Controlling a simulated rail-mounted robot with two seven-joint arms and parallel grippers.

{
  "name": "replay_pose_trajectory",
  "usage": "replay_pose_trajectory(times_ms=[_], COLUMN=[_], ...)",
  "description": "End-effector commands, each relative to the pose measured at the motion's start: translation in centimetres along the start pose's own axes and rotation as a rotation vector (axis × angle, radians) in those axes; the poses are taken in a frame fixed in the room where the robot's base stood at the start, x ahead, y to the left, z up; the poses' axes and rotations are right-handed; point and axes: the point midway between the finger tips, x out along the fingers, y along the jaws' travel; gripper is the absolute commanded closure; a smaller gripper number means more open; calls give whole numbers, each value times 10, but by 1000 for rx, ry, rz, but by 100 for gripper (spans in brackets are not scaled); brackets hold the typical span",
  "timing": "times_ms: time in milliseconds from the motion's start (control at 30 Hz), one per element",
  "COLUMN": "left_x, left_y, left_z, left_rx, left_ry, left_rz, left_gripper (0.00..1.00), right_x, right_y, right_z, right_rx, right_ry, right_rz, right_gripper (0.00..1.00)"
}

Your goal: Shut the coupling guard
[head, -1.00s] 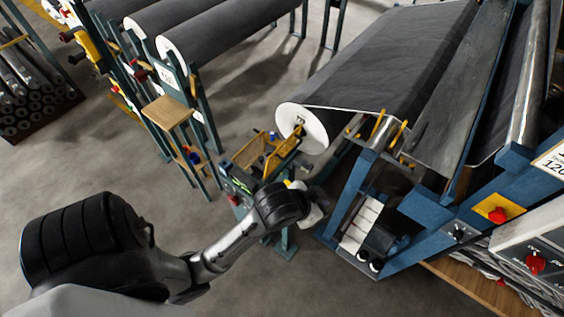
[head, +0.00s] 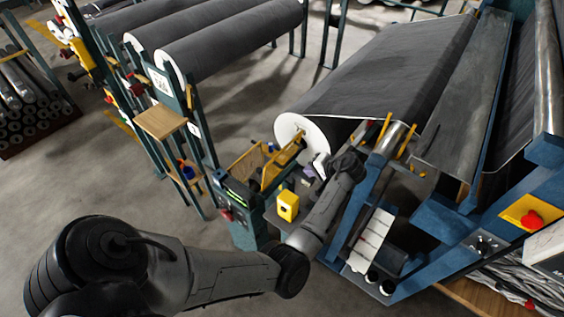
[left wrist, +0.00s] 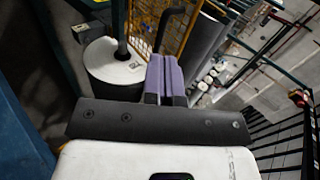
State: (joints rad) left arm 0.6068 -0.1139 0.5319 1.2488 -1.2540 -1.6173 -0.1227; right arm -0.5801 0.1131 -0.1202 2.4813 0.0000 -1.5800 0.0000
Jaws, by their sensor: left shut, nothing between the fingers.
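The coupling guard (head: 281,162) is a yellow-framed mesh panel beside the white end of the big dark roll (head: 303,133). It stands tilted, apparently swung open. In the left wrist view the guard (left wrist: 183,30) is close beyond the fingers, with a dark handle-like bar (left wrist: 168,14) in front of it. My left gripper (head: 311,172) is between the guard and the roller frame, partly hidden by its own wrist. Its purple fingers (left wrist: 165,72) are together and empty, near the bar; contact cannot be told. My right gripper is in neither view.
A teal post with a control box (head: 240,195) and a yellow box (head: 288,206) stand close to my left forearm. The blue roller frame (head: 365,205) is just right of it. A wooden shelf (head: 160,122) stands at left. Open floor (head: 90,180) lies left.

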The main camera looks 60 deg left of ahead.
Motion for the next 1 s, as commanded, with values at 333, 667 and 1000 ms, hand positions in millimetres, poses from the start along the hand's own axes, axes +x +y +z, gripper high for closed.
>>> replay_pose_trajectory(times_ms=[333,667,1000], left_x=[24,86,118], left_y=[-11,-14,-37], left_z=[3,3,2], left_rx=[46,44,42], left_ry=[-15,-14,-12], left_rz=[-53,-51,-49], left_gripper=[100,100,100], right_x=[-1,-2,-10], right_y=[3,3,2], right_z=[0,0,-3], right_rx=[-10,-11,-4], right_ry=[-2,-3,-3], right_rz=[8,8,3], right_gripper=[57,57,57])
